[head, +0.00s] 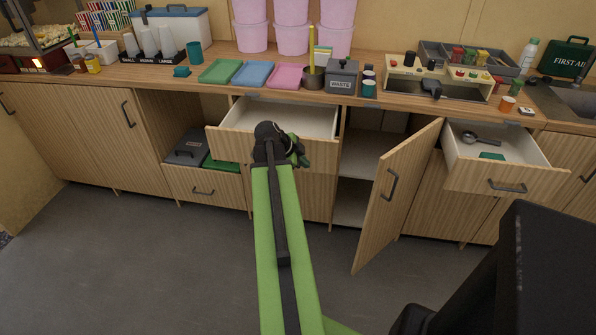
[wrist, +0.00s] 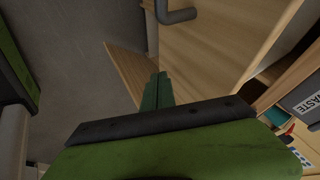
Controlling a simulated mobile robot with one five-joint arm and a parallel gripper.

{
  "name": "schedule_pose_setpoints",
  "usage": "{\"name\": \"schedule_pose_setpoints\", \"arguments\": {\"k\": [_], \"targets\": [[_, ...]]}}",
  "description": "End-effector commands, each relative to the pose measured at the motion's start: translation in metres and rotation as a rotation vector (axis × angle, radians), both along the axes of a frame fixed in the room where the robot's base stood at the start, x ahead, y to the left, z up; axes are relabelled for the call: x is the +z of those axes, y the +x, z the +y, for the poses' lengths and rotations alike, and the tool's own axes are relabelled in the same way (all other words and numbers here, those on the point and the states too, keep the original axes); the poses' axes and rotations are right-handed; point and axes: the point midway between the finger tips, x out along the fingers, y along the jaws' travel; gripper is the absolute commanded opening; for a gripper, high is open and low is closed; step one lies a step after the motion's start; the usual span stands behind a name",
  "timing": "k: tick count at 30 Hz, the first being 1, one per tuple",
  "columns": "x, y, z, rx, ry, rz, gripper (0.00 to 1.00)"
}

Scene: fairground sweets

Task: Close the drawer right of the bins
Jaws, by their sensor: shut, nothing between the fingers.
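An empty open drawer (head: 228,144) sticks out from the counter under the coloured trays. It is just right of a low pull-out compartment holding a grey-lidded bin (head: 187,148) and a green bin (head: 222,164). My gripper (head: 303,160) is in front of this drawer's right part and hides some of its front. I cannot tell whether it touches the drawer. In the wrist view my gripper (wrist: 158,78) has its dark green fingers together with nothing between them. A wooden panel with a dark handle (wrist: 178,15) shows beyond them.
A cabinet door (head: 392,195) stands open right of the gripper, projecting into the room. Another open drawer (head: 505,178), holding a ladle (head: 480,138), is farther right. The grey floor (head: 130,260) is clear at left.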

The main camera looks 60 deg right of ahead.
Motion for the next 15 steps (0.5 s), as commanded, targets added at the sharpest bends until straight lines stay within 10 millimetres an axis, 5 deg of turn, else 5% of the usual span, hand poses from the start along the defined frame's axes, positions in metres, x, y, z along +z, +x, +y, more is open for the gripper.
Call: {"name": "schedule_pose_setpoints", "arguments": {"k": [5, 15], "targets": [[0.003, 0.007, -0.020, 0.000, 0.001, 0.000, 0.00], [0.003, 0.007, -0.022, 0.000, 0.001, 0.000, 0.00]]}}
